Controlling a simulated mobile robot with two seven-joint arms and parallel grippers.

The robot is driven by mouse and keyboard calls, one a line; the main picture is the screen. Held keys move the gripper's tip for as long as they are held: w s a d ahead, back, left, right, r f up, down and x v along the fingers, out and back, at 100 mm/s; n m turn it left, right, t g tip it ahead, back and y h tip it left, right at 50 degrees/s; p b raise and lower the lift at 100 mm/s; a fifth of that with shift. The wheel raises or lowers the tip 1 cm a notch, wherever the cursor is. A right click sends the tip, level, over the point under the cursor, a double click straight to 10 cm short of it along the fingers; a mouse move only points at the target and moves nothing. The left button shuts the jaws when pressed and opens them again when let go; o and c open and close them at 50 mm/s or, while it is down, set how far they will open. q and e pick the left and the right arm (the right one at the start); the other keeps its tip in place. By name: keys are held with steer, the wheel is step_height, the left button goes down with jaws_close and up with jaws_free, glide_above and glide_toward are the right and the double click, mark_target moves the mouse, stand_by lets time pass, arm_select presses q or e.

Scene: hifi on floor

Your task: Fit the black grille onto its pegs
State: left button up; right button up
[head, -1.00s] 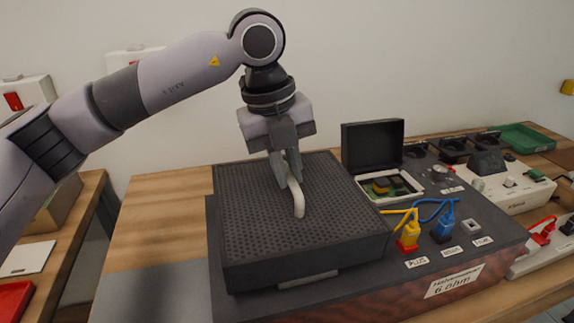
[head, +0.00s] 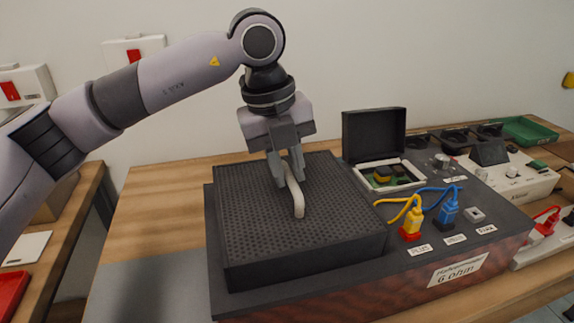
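The black grille (head: 250,215) is a dark perforated box-like cover. It sits over the left part of the dark top of a wooden speaker box (head: 350,295). A pale curved handle (head: 298,200) stands up from the middle of the grille. My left gripper (head: 288,178) points down over the grille, with its fingers around the upper part of the handle. The fingers look shut on it. The pegs are hidden. I cannot tell whether the grille is fully seated. My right gripper is not in view.
On the right of the top are yellow (head: 411,221) and blue (head: 447,212) plugs with cables, and an open black-lidded case (head: 374,135). A white device (head: 510,175) and a green tray (head: 525,131) lie beyond. Bare wooden table (head: 150,215) shows at left.

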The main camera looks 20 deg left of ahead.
arm_select(q)
steer(key=shift+o, duration=1.3)
steer(key=shift+r, duration=0.4)
step_height(320, 180, up, 6)
steer(key=a, duration=0.1)
steer(key=shift+s+r, duration=0.15)
steer(key=shift+s, duration=0.25)
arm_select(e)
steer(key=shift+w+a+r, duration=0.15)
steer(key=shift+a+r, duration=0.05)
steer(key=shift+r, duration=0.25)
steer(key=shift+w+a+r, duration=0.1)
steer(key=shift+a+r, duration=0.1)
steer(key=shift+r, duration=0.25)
arm_select(q)
step_height(320, 180, up, 8)
steer(key=p, duration=0.6)
steer(key=shift+p, duration=0.3)
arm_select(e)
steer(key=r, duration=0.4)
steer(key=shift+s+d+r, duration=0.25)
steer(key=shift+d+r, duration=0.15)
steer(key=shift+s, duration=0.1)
